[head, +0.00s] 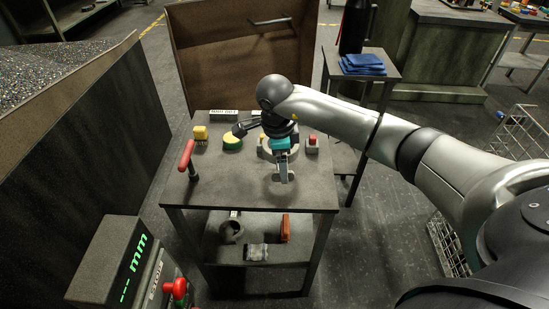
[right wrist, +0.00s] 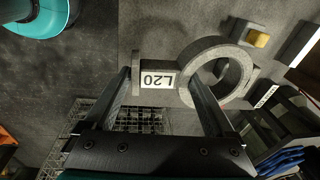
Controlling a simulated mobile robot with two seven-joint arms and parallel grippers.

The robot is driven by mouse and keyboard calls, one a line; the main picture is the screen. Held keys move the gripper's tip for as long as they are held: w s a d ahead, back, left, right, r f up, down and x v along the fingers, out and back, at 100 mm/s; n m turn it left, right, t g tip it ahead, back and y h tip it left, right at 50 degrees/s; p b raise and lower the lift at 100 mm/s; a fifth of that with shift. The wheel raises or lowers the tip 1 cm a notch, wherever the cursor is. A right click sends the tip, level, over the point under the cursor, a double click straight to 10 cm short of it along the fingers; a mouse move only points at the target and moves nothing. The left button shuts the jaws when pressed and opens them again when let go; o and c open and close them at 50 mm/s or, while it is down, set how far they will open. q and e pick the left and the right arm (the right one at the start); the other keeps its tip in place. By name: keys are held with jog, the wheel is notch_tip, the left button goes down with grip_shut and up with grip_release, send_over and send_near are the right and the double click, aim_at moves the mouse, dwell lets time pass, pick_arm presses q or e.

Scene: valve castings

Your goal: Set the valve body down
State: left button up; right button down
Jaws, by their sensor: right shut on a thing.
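The valve body is a grey casting with a round ring at one end, a flat flange at the other and a white L20 label (right wrist: 158,81). In the right wrist view it sits between the two dark fingers of my right gripper (right wrist: 158,100), which is shut on it, the ring beside the right finger. In the head view my right gripper (head: 284,168), with its teal body, points down over the workbench (head: 240,193). My arm and gripper hide part of the work there. I cannot tell whether the casting touches the top. My left gripper is not in view.
A yellow brush (head: 200,132), a yellow-green item (head: 232,142), a red-handled tool (head: 187,157) and a red-topped item (head: 312,144) stand on the bench. Another casting (head: 231,231) lies on the lower shelf. The bench's front strip is clear. A side table with blue cloths (head: 362,64) stands behind right.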

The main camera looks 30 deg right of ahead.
jog(key=shift+w+d+m, duration=0.15)
jog(key=shift+d+m, duration=0.05)
jog(key=shift+m, duration=0.1)
dwell(0.4)
notch_tip(320, 180, down, 6)
jog(key=b, duration=0.4)
jog(key=shift+b, duration=0.4)
jog(key=shift+f, duration=0.2)
jog(key=shift+f, duration=0.2)
